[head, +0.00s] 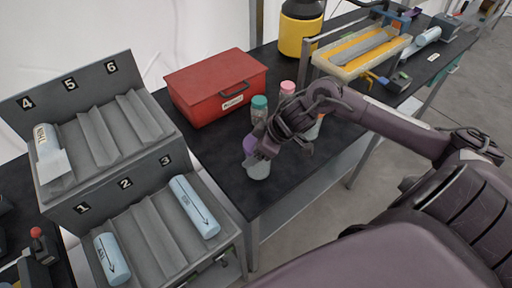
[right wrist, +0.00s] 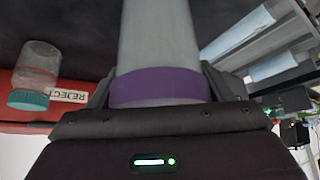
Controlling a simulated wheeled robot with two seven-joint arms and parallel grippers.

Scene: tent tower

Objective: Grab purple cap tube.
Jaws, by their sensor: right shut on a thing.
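The purple cap tube (head: 257,168) is at the near left part of the black table, by its front edge. It has a clear, greyish body and a purple cap. My right gripper (head: 264,150) reaches it from the right and is shut on it near the cap. In the right wrist view, the purple cap tube (right wrist: 160,88) sits between the two dark fingers, which touch its sides at the cap. I cannot tell whether its base touches the table. My left gripper is not in view.
A teal-capped tube (head: 259,105) and a pink-capped tube (head: 287,88) stand just behind my right gripper. A grey numbered rack (head: 150,225) holding light-blue tubes stands at left. A yellow-and-black container (head: 298,30) is farther back.

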